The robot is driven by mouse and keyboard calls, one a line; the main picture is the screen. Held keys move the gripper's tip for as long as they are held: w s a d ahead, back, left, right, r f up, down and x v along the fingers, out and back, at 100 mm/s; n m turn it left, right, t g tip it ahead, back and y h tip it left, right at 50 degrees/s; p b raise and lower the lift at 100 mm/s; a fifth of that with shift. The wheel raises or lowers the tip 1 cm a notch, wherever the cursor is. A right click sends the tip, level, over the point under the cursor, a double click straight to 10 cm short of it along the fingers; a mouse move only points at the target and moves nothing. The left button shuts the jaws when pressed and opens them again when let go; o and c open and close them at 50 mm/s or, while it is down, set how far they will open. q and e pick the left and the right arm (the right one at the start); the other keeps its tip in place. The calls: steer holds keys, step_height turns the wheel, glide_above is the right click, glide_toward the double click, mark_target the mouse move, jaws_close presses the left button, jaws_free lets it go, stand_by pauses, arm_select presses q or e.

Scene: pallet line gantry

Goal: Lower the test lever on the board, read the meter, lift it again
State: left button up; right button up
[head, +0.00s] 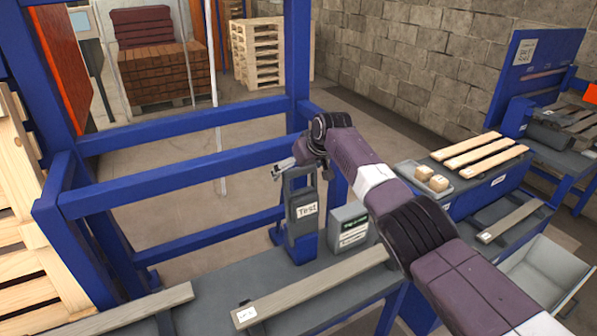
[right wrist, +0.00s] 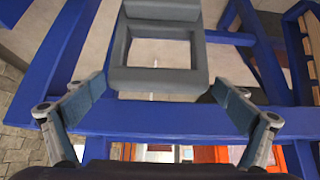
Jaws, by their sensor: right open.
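The grey test lever (head: 301,187) stands upright, with a "Test" label on its body and a frame-like handle at its top. In the right wrist view its grey handle (right wrist: 158,80) shows as a loop with a rectangular opening. My right gripper (head: 284,168) is at the top of the lever. In the right wrist view the right gripper (right wrist: 158,98) is open, one finger on each side of the handle's near bar, with visible gaps. My left gripper is out of view.
Blue gantry rails (head: 180,180) run left of and behind the lever. A grey plank (head: 312,288) lies on the bench in front. Farther right are a tray with small blocks (head: 432,180), wooden slats (head: 487,150) and an open grey bin (head: 545,270).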

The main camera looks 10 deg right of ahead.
steer(key=shift+s+d, duration=0.1)
steer(key=shift+s, duration=0.1)
steer(key=shift+d, duration=0.1)
steer(key=v, duration=1.1)
steer(key=shift+r, duration=0.4)
